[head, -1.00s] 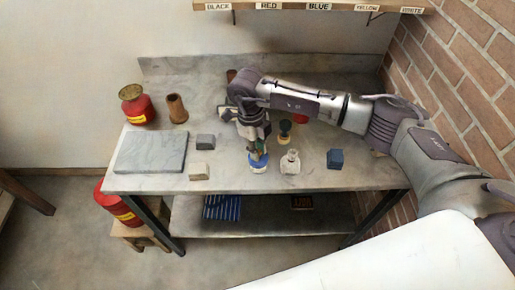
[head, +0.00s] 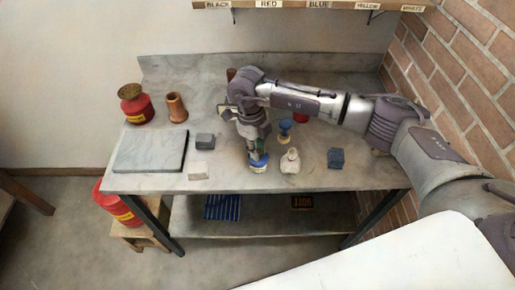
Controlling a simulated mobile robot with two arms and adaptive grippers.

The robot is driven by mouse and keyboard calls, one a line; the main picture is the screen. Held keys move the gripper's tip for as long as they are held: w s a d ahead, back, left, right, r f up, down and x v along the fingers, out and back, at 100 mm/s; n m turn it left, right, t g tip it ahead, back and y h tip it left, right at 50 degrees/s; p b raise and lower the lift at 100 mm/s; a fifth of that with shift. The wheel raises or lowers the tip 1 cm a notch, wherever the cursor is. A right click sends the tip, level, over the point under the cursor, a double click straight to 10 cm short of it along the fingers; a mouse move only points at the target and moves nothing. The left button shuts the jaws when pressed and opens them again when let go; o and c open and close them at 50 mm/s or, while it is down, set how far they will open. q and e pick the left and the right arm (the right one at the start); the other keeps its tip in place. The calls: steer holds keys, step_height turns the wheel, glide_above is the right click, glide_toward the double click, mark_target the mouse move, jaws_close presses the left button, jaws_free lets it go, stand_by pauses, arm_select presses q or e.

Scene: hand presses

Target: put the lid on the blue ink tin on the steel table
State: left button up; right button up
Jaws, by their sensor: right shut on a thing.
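The blue ink tin (head: 259,168) is a small blue and white tin near the front edge of the steel table (head: 225,182). My right gripper (head: 257,156) points down directly over the tin, its fingertips at the tin's top. It is shut on the lid, which is small and mostly hidden by the fingers. I cannot tell whether the lid is seated on the tin or just above it. My left gripper is not in view.
Right of the tin stand a pale bottle (head: 290,161), a dark blue block (head: 335,158) and a blue-topped object (head: 285,130). To the left are a grey slab (head: 150,151), two small blocks, a brown cup (head: 177,108) and a red can (head: 136,106).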

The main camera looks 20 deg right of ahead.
stand_by(0.4)
steer(key=o, duration=0.9)
steer(key=shift+o, duration=0.5)
steer(key=o, duration=0.4)
steer(key=shift+r+p, duration=1.85)
steer(key=shift+r, duration=1.6)
